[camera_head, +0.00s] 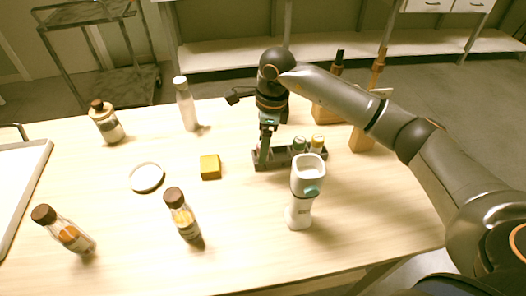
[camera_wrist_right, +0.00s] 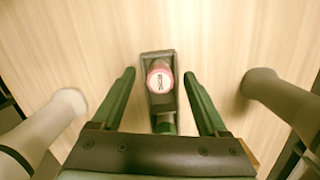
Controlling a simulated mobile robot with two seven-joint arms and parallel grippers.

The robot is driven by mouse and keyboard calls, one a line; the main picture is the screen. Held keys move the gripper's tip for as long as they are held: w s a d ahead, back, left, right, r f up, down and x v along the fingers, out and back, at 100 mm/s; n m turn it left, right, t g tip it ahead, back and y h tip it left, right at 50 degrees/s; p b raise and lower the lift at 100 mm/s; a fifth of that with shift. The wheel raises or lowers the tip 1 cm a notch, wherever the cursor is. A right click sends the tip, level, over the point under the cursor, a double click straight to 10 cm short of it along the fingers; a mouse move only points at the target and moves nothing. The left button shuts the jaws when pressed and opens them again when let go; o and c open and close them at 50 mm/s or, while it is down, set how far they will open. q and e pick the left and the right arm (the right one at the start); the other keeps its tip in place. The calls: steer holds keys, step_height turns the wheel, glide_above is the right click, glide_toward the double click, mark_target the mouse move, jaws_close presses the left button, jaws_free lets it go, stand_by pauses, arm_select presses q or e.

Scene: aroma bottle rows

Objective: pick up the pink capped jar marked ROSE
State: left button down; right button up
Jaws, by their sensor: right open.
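The pink-capped jar (camera_wrist_right: 160,83) stands in a narrow dark rack (camera_wrist_right: 159,57), seen from above in the right wrist view. Its cap carries a small pale label that I cannot read. My right gripper (camera_wrist_right: 160,74) is open, with one green finger on each side of the jar and a gap to it. In the head view my right gripper (camera_head: 263,158) points down at the left end of the rack (camera_head: 286,160) and hides the pink jar. A green-capped jar (camera_head: 299,144) and a yellow-capped jar (camera_head: 317,142) stand further right in the rack. My left gripper is out of view.
A white device (camera_head: 300,205) stands upright just in front of the rack. The front right of the table is clear.

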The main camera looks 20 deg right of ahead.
steer(key=shift+f, duration=0.45)
steer(key=shift+c, duration=0.3)
jaws_close()
